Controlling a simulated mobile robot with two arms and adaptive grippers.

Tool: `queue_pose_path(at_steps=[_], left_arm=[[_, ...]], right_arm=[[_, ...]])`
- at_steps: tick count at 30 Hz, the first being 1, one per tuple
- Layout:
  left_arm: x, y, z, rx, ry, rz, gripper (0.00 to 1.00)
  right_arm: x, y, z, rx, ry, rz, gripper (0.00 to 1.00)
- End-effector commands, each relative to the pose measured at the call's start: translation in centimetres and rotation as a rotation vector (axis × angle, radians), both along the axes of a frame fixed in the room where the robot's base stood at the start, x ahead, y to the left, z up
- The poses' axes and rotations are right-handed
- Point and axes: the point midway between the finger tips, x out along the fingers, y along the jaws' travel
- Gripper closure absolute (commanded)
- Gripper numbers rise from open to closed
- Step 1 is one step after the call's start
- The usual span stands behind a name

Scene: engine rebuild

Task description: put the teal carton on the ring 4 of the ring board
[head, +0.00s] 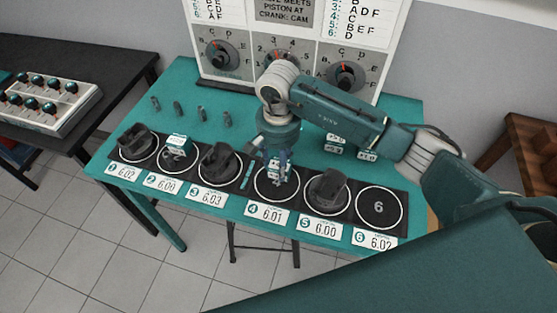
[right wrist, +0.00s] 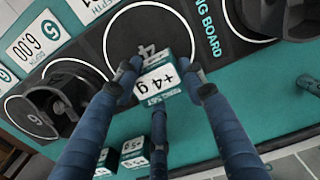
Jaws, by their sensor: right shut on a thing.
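A small teal carton (right wrist: 165,77) with a white label reading "+4 g" is between the fingers of my right gripper (right wrist: 166,82), which is shut on it. In the head view my right gripper (head: 277,160) points down at ring 4 (right wrist: 118,45) of the ring board, the carton (head: 274,177) low between its fingers. The carton overlaps the near part of ring 4 in the wrist view; I cannot tell whether it touches the board. Ring 4 holds no piston. My left gripper is not in view.
Dark pistons stand on ring 1 (head: 138,144), ring 3 (head: 219,163) and ring 5 (head: 327,190). Another teal carton (head: 177,141) stands at ring 2. Ring 6 (head: 379,208) is empty. Several small cartons (head: 335,152) stand behind the board, below the dial panel (head: 300,58).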

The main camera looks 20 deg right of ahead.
Motion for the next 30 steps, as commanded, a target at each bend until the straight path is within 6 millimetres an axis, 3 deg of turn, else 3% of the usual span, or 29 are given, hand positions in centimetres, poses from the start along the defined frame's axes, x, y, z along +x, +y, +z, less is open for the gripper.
queue_pose_path(at_steps=[10,11,13,26,30], left_arm=[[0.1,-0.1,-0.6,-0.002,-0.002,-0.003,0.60],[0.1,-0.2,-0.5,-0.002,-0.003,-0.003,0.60],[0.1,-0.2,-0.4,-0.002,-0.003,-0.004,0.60],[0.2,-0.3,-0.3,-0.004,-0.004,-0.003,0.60],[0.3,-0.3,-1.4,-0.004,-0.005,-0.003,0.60]], right_arm=[[0.1,0.0,-0.4,0.000,-0.001,0.000,0.86],[0.0,0.0,-0.3,0.000,-0.001,0.000,0.56],[0.0,0.0,-0.2,0.001,-0.001,0.000,0.42],[0.1,0.0,0.5,0.001,-0.004,0.000,0.41],[0.3,-0.1,2.8,-0.001,-0.008,0.001,0.41]])
